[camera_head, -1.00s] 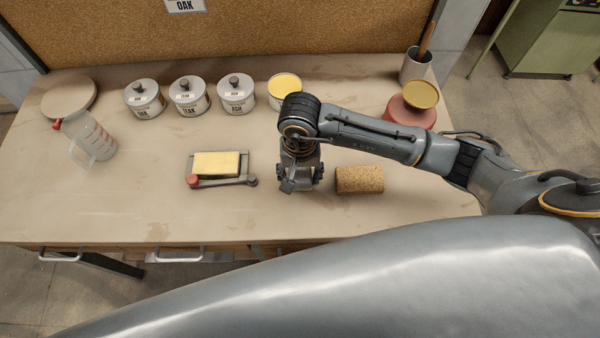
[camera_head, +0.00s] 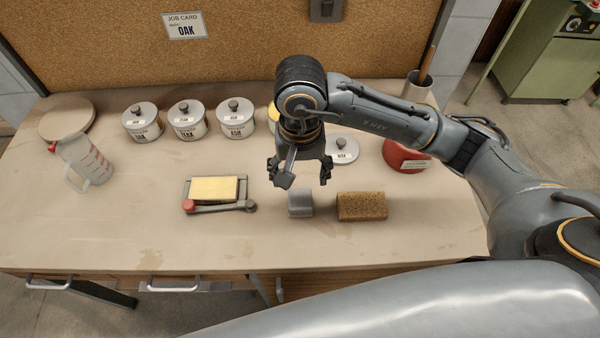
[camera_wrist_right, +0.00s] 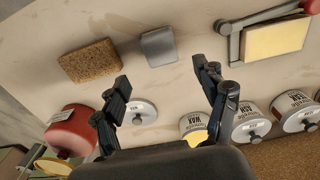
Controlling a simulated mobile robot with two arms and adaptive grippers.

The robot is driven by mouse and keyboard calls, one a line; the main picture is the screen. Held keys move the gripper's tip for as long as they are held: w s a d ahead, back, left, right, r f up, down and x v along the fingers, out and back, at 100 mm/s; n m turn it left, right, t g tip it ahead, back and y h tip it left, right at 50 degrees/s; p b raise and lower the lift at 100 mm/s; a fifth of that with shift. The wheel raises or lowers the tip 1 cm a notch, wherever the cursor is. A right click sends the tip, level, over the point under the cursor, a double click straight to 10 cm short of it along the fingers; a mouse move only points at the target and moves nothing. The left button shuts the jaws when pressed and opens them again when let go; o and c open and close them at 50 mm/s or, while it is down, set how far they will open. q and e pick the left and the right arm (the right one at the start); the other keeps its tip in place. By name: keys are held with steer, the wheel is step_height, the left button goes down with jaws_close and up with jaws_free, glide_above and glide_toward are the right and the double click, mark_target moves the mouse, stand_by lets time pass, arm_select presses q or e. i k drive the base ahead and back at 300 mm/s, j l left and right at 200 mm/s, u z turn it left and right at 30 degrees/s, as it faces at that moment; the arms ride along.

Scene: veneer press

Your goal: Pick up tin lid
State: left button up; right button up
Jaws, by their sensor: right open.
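The tin lid (camera_head: 342,149), a pale grey disc with a dark knob and a small label, lies flat on the table just right of my right gripper in the head view. The wrist view shows the lid (camera_wrist_right: 141,112) between the finger bases, beyond the fingertips' reach line. My right gripper (camera_head: 304,181) is open and empty above the table. The wrist view shows its fingers (camera_wrist_right: 160,72) spread apart. An open tin of yellow wax (camera_wrist_right: 197,131) stands near the lid; my arm mostly hides it in the head view. My left gripper is out of view.
A grey block (camera_head: 300,203) and a brown cork block (camera_head: 361,206) lie in front. A red pot (camera_head: 404,157) stands right of the lid. Several lidded tins (camera_head: 187,121) stand left. A yellow block sits in a tray (camera_head: 216,207). The table's front middle is clear.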

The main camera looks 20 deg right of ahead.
mark_target(344, 149)
steer(key=z, duration=0.9)
